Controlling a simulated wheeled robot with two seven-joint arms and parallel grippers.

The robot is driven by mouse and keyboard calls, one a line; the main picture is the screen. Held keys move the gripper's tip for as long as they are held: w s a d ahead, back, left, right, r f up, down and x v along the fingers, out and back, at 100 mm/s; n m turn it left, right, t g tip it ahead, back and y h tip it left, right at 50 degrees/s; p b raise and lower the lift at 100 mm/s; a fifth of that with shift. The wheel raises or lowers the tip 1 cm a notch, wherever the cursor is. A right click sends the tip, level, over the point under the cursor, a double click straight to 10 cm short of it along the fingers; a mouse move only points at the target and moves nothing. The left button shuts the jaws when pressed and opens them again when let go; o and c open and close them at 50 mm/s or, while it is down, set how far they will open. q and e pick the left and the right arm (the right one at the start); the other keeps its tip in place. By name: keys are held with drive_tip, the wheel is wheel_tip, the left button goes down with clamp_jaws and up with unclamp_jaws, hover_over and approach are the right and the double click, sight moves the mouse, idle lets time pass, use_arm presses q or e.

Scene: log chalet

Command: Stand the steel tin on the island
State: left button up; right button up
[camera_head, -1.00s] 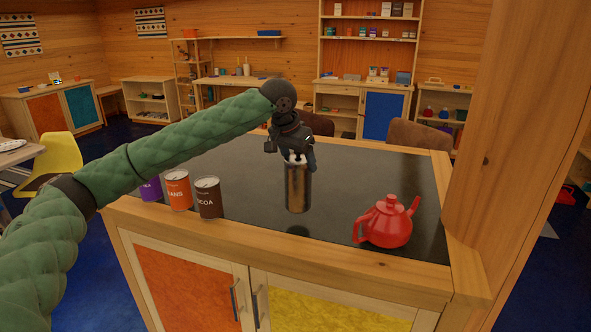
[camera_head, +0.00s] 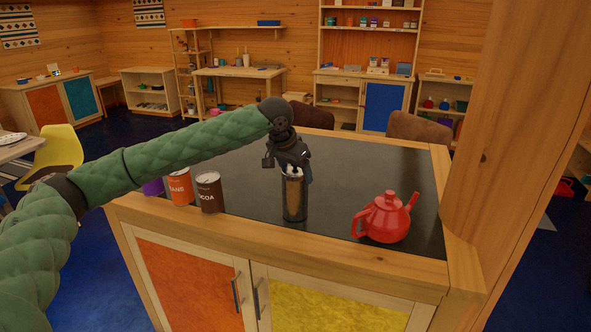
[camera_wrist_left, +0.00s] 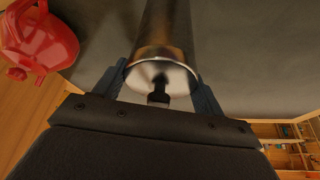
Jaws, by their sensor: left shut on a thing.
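The steel tin (camera_head: 294,201) is an upright shiny cylinder over the dark top of the island (camera_head: 240,177), between the cocoa tin and the red teapot. Its base is at or very near the island top; I cannot tell for certain whether it touches. My left gripper (camera_head: 292,174) is shut on the upper end of the tin, coming from above. In the left wrist view the tin (camera_wrist_left: 164,45) sits between the two fingers (camera_wrist_left: 160,85). My right gripper is not in view.
A red teapot (camera_head: 386,217) stands right of the tin. A cocoa tin (camera_head: 209,194), an orange tin (camera_head: 180,188) and a partly hidden purple tin (camera_head: 153,187) stand to the left. A wooden post (camera_head: 520,130) rises at the right. Chairs stand behind the island.

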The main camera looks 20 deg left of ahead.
use_arm(q)
drive_tip(key=o, duration=1.5)
drive_tip(key=shift+c, duration=0.2)
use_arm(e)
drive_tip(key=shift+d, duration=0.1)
use_arm(q)
drive_tip(key=shift+r, duration=0.15)
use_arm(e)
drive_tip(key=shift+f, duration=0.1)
use_arm(q)
drive_tip(key=shift+s+a+r+b, duration=0.1)
drive_tip(key=shift+r+b, duration=0.2)
drive_tip(key=shift+r, duration=0.05)
drive_tip(key=b+v, duration=0.3)
drive_tip(key=v, duration=0.8)
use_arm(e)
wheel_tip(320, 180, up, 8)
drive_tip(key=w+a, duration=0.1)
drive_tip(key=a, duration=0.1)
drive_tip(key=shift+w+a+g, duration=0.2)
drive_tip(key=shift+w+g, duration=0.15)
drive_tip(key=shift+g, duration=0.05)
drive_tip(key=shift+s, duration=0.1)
